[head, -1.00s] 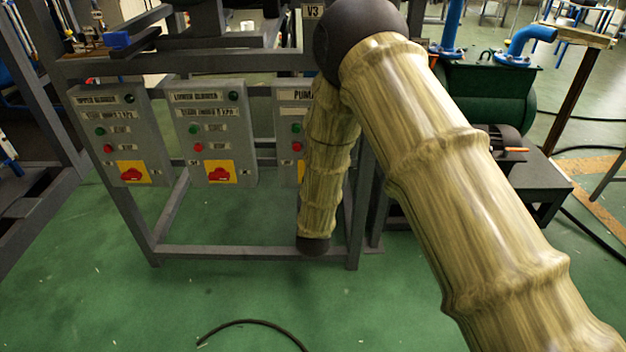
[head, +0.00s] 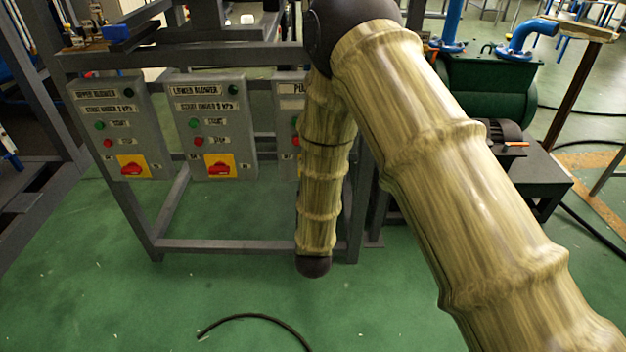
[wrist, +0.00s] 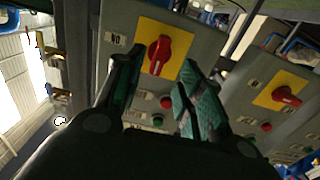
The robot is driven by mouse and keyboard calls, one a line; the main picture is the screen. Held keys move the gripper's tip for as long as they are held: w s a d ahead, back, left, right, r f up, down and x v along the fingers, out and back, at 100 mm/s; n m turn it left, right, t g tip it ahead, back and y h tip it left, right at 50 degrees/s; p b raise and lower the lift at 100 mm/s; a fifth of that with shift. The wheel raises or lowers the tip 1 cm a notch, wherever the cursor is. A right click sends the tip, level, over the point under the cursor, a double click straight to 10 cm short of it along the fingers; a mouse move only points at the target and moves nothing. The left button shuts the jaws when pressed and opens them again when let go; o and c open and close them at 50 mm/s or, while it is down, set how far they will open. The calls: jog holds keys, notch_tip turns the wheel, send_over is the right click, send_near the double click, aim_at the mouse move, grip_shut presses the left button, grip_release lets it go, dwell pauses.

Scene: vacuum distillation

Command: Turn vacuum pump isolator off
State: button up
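The pump panel (head: 288,92) is mostly hidden behind my arm in the head view; only its left strip shows. In the wrist view, which is turned over, a grey panel fills the middle and appears to be this pump panel. It carries a red rotary isolator knob (wrist: 157,54) on a yellow plate (wrist: 176,41), with a red and a green button nearer my gripper. My gripper (wrist: 163,68) is open, its two fingers apart with the knob showing between and beyond the tips. Contact with the knob cannot be told. My gripper is hidden in the head view.
The upper blower panel (head: 121,128) and lower blower panel (head: 211,127) hang to the left, each with a red isolator on yellow. A neighbouring isolator (wrist: 286,95) shows at right in the wrist view. A grey frame (head: 215,245) surrounds the panels. A hose (head: 250,318) lies on the floor.

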jog(key=shift+s, duration=2.45)
jog(key=s+d+f+g, duration=0.4)
jog(key=s+d+f, duration=0.2)
jog(key=f, duration=0.3)
jog(key=s+d+f+g, duration=0.4)
jog(key=s+d+f, duration=0.15)
jog(key=f, duration=0.45)
jog(key=s+d+f+g, duration=0.3)
jog(key=s+d, duration=0.1)
jog(key=s, duration=0.6)
jog(key=s+d+f+g, duration=0.3)
jog(key=s+d+g, duration=0.1)
jog(key=s, duration=0.5)
jog(key=s+d+f+g, duration=0.3)
jog(key=s+f, duration=0.1)
jog(key=s, duration=0.6)
notch_tip(320, 180, up, 24)
jog(key=p, duration=2.3)
jog(key=shift+w+f+m, duration=0.15)
jog(key=shift+w+m, duration=0.15)
jog(key=shift+w, duration=0.05)
jog(key=shift+d, duration=0.2)
